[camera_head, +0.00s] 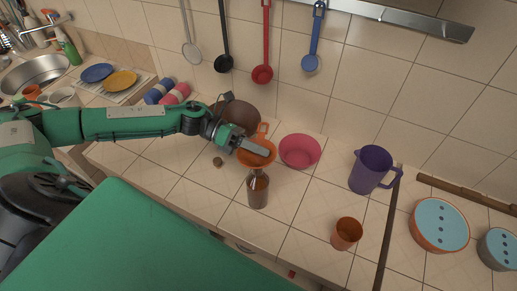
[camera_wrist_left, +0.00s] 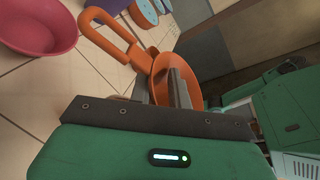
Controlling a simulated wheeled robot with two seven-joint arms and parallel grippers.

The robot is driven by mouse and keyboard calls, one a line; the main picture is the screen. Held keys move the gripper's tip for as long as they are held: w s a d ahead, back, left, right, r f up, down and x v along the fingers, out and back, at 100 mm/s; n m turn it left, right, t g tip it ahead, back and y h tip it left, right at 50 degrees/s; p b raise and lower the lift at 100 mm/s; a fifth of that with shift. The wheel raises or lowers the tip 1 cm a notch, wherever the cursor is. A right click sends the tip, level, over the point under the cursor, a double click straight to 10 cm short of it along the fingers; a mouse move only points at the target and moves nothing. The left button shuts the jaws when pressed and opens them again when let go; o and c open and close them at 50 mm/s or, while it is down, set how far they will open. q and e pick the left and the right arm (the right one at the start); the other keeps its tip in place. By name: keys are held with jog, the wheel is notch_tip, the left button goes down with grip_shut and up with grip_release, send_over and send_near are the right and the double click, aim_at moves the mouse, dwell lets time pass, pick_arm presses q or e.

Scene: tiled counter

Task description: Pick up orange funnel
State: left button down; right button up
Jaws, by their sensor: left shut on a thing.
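The orange funnel (camera_head: 250,159) is in the middle of the head view, right above a brown bottle (camera_head: 258,190). I cannot tell whether its spout is in the bottle's neck. My left gripper (camera_head: 255,146) reaches in from the left and is shut on the funnel's rim. In the left wrist view, the funnel's bowl (camera_wrist_left: 201,62) shows with one finger of the left gripper (camera_wrist_left: 162,88) inside it, and its looped handle sticks out to the upper left. The fingers hide part of the bowl. My right gripper is not in view.
A pink bowl (camera_head: 300,152) stands close to the right of the funnel. A brown bowl (camera_head: 238,115) is behind it. A purple jug (camera_head: 368,170) and an orange cup (camera_head: 346,234) stand further right. Ladles hang on the wall. The counter left of the bottle is mostly clear.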

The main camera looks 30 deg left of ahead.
pick_arm(q)
notch_tip(320, 180, up, 7)
jog(key=p, duration=0.3)
jog(key=shift+r+p, duration=0.2)
jog(key=shift+p, duration=0.2)
jog(key=shift+a+f+b, duration=0.6)
jog(key=shift+a+b, duration=0.05)
jog(key=shift+b, duration=0.3)
jog(key=f+b+v, duration=0.2)
jog(key=b+v, duration=0.2)
jog(key=v, duration=0.4)
jog(key=a+f+b+v, duration=0.1)
jog(key=b+v, duration=0.3)
jog(key=v, duration=0.4)
jog(key=shift+b, duration=0.4)
jog(key=shift+s+a+f, duration=0.1)
jog(key=shift+a, duration=0.05)
